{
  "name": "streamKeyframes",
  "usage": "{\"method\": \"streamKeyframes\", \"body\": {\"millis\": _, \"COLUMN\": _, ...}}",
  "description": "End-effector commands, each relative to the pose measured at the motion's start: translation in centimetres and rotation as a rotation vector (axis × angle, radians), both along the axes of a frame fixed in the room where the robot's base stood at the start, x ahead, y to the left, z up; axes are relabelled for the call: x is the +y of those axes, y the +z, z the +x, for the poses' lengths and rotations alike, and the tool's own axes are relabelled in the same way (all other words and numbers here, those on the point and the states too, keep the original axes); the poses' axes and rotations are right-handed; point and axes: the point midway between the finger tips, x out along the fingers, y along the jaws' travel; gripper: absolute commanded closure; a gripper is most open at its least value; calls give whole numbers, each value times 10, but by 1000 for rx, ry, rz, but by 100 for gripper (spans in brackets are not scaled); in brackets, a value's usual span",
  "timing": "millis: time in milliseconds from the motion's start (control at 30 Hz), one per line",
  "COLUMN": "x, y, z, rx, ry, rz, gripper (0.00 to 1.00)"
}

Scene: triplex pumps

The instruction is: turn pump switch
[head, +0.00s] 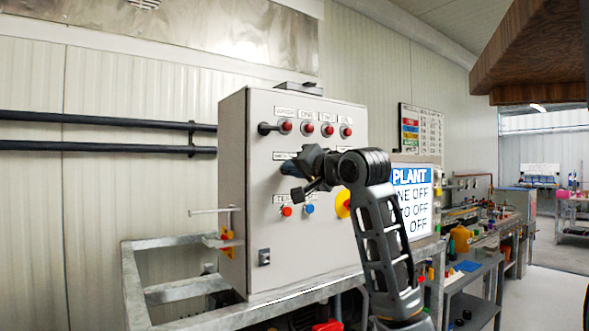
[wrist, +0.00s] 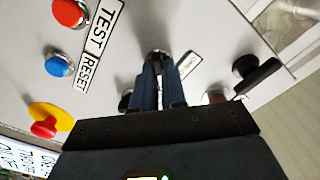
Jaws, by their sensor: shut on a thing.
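The grey control cabinet (head: 240,190) carries the switches. My gripper (head: 285,168) is at its front, below the top row of red lamps. In the wrist view my gripper (wrist: 155,65) has its two dark blue fingers close together around a switch knob (wrist: 155,53) on the panel. The fingers cover most of the knob, so its turned position cannot be told. Another black switch handle (head: 266,128) sticks out at the panel's upper left; it also shows in the wrist view (wrist: 257,76).
Red lamps (head: 308,128) line the panel's top. Below my gripper are a red button (head: 286,211), a blue button (head: 309,209) and a yellow-backed red emergency stop (head: 343,204). A display reading PLANT and OFF (head: 413,200) stands at right. A metal frame (head: 130,280) runs beneath.

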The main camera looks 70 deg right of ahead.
Motion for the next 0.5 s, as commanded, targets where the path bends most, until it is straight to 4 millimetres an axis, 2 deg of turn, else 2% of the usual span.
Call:
{"method": "streamKeyframes", "body": {"millis": 267, "x": 0, "y": -1, "z": 0, "rx": 9, "ry": -1, "rz": -10, "gripper": 100}}
{"method": "streamKeyframes", "body": {"millis": 500, "x": 0, "y": -1, "z": 0, "rx": 58, "ry": -1, "rz": -88, "gripper": 100}}
